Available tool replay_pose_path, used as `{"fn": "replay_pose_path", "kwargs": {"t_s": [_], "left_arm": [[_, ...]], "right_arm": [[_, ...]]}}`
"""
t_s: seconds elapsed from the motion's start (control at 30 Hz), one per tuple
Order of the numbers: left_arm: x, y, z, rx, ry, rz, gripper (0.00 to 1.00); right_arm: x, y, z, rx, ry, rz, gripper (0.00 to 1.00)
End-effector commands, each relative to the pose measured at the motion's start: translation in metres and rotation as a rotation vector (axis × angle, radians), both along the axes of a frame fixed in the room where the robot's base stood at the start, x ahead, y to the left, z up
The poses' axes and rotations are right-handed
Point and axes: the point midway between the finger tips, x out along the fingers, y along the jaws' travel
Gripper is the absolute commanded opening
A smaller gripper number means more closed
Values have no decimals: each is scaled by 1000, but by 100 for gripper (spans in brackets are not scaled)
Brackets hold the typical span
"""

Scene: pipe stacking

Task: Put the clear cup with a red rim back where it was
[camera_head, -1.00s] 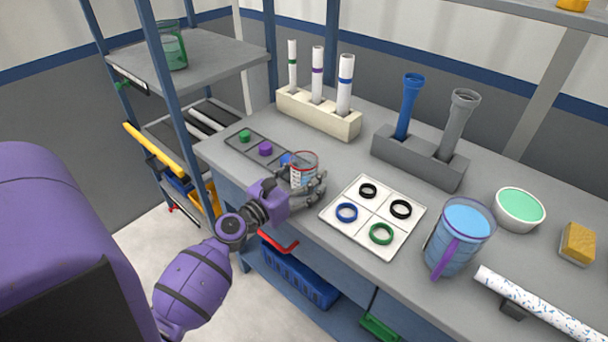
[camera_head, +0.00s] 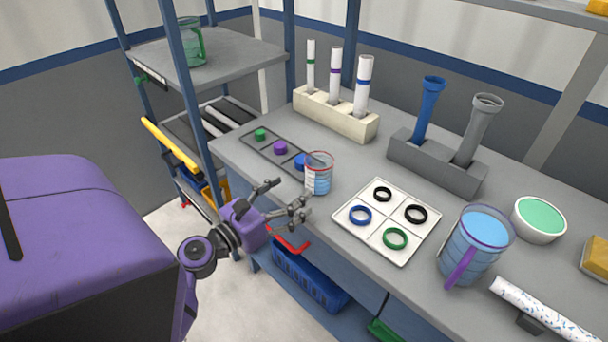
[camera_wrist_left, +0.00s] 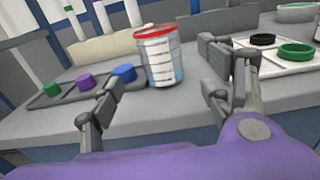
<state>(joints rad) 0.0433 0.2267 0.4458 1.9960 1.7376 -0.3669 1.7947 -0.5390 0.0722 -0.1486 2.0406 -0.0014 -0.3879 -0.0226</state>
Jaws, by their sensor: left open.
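The clear cup with a red rim (camera_head: 319,174) stands upright on the grey table, just in front of the blue cap at the end of the dark tray. It has markings on its side and also shows in the left wrist view (camera_wrist_left: 159,58). My left gripper (camera_head: 290,196) is open and empty at the table's front edge, apart from the cup. In the left wrist view the fingers (camera_wrist_left: 165,105) are spread, with the cup beyond them. My right gripper is not in view.
The dark tray (camera_head: 247,141) holds green, purple and blue caps. A white ring tray (camera_head: 388,240) lies to the right of the cup, with a blue-filled pitcher (camera_head: 474,244) beyond. A cream block (camera_head: 345,119) with several tubes stands behind.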

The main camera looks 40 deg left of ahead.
Motion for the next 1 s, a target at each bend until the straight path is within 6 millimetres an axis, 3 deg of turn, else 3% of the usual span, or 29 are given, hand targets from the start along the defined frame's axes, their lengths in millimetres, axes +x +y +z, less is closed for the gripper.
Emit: {"fn": "replay_pose_path", "kwargs": {"t_s": [0.1,0.33,0.47,0.57,0.7,0.8,0.9,1.0], "left_arm": [[-12,0,-1,0,1,-1,72],[-16,-1,-1,14,4,-2,72],[-29,-14,-33,209,71,-23,72],[-57,-38,-83,558,173,-93,72],[-120,-79,-163,1205,295,-320,72],[-173,-106,-208,1662,312,-554,72],[-225,-131,-240,2074,254,-820,72],[-267,-151,-258,2403,137,-1069,72]], "right_arm": [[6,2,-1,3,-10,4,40],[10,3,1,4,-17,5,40],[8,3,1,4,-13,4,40],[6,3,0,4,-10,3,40],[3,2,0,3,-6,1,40],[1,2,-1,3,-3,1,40],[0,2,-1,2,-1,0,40],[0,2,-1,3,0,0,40]]}}
